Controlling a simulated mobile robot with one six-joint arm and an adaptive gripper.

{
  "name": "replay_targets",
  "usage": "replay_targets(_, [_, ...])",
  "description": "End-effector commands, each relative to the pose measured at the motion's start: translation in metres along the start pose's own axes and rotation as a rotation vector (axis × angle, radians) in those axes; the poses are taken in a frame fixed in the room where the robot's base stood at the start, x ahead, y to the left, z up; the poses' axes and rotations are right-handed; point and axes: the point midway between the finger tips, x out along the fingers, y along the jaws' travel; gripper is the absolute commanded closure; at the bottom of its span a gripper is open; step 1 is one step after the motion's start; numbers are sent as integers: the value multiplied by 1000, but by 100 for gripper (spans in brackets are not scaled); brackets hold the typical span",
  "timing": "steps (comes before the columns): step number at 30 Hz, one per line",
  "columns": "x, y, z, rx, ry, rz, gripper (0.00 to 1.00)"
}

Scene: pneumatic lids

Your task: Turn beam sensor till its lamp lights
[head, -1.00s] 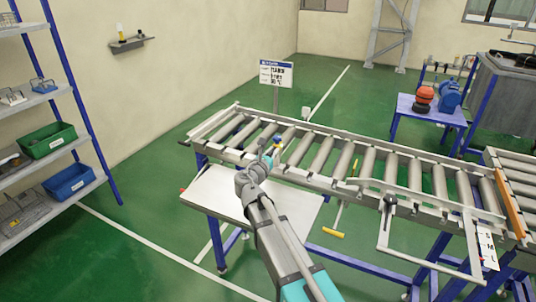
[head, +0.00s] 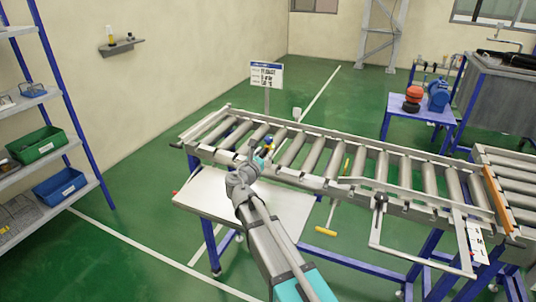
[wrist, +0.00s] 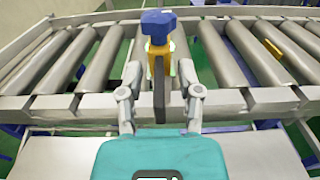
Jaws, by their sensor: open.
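The beam sensor has a blue head (wrist: 158,22) on a yellow bracket (wrist: 160,47), at the near rail of the roller conveyor. It also shows small in the head view as a blue and yellow piece (head: 269,142) just beyond my gripper (head: 256,154). In the wrist view my gripper (wrist: 159,78) is open, with one finger on each side of a dark upright plate below the yellow bracket. The blue head stands above and beyond the fingertips. I cannot tell whether the fingers touch anything. I cannot make out a lit lamp.
The roller conveyor (head: 385,150) runs across the view, with a white shelf (head: 205,192) under its near left side. A sign (head: 265,75) stands behind it. A yellow-handled bar (head: 326,231) hangs below. A rack with green and blue bins (head: 60,185) is at left.

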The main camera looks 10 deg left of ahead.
Motion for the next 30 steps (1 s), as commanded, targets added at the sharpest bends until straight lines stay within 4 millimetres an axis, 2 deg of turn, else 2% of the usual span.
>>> replay_targets(5, [-5, 0, 0, 0, 0, 0, 54])
replay_targets(11, [-22, -1, 0, 0, 0, 1, 54])
replay_targets(24, [-90, -2, 0, 0, 0, 1, 54])
replay_targets(30, [-112, -2, 0, 0, 0, 0, 54])
